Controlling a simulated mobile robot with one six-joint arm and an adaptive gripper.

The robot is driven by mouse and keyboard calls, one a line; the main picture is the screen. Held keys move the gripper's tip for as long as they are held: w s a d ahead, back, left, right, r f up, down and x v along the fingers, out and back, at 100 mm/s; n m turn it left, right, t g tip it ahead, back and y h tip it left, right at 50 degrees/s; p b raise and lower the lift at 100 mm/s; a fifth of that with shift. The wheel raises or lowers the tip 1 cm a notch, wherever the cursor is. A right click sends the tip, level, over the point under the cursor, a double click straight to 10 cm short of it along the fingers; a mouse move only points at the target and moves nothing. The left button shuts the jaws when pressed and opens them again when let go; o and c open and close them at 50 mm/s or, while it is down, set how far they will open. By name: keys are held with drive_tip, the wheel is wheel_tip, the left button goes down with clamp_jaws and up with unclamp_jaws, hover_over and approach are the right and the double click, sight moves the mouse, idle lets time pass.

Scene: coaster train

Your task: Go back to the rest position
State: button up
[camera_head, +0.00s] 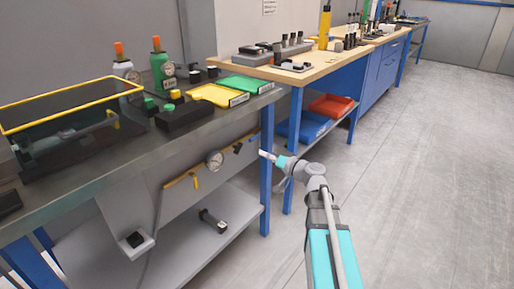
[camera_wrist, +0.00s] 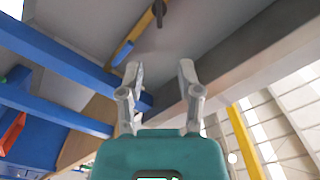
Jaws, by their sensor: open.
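My gripper (camera_head: 266,155) shows in the head view in front of the workbench, at about the height of the gauge under the bench top. In the wrist view my gripper (camera_wrist: 160,75) has its two fingers apart with nothing between them. It points up toward the underside of a bench, and I see no contact with anything. My arm reaches up from the bottom of the head view over the floor.
A wooden-topped bench (camera_head: 330,62) stands behind. The floor (camera_head: 430,180) at right is clear.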

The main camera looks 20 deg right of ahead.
drive_tip(key=s+a+f+n+g+h, duration=0.1)
drive_tip(key=s+a+f+n+g, duration=0.2)
drive_tip(key=s+a+f+g, duration=0.6)
drive_tip(key=shift+s+f+m+g+h+p, duration=0.65)
drive_tip(key=shift+s+f+g+h, duration=2.15)
drive_tip(key=shift+s+f+h, duration=1.85)
wheel_tip(320, 180, up, 39)
drive_tip(key=s+p, duration=0.1)
drive_tip(key=p, duration=3.6)
drive_tip(key=shift+s+d+f, duration=0.2)
drive_tip(key=shift+s+d, duration=0.05)
drive_tip(key=shift+d, duration=0.05)
drive_tip(key=shift+d, duration=0.1)
